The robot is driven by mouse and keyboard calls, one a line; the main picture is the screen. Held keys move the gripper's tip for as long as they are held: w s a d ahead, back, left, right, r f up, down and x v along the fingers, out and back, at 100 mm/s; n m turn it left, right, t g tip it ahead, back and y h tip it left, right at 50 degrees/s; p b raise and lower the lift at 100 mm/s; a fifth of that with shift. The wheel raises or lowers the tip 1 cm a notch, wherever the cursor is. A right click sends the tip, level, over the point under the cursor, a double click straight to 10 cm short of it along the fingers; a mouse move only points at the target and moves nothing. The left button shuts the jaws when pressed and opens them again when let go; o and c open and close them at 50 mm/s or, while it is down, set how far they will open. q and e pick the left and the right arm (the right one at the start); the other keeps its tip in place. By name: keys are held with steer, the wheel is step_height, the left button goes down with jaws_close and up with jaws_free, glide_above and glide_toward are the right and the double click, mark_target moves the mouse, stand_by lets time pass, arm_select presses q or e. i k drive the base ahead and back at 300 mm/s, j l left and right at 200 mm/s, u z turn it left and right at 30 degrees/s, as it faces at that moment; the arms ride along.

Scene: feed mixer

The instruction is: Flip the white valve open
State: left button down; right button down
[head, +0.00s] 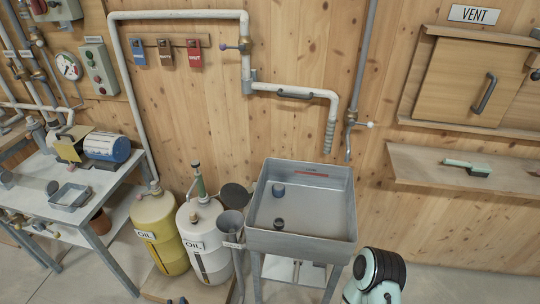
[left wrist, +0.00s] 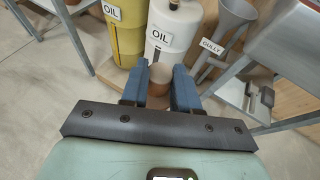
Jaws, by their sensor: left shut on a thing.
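A small valve with a white-tipped handle (head: 369,125) sits on the thin grey pipe on the wall, right of the sink in the head view. Its handle sticks out sideways to the right. It is not in the left wrist view. My left gripper (left wrist: 160,92) has its two blue fingers closed on a brown cup (left wrist: 159,75) with a pale inside, low in front of the oil barrels, well away from the valve. My right gripper is not in view.
A grey sink (head: 300,238) stands below the pipes. A yellow oil barrel (head: 160,232), a white oil barrel (head: 203,250) and a gully funnel (head: 231,224) stand to its left. A wall shelf (head: 430,168) holds a green-handled tool. A bench (head: 80,185) stands at far left.

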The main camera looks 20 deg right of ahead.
mark_target(352, 123)
steer(key=k+l, duration=0.15)
steer(key=l, duration=0.25)
steer(key=k+l, duration=0.1)
steer(key=l, duration=0.3)
steer(key=k+l, duration=0.15)
steer(key=l, duration=0.25)
steer(key=k+l, duration=0.15)
steer(key=l, duration=0.25)
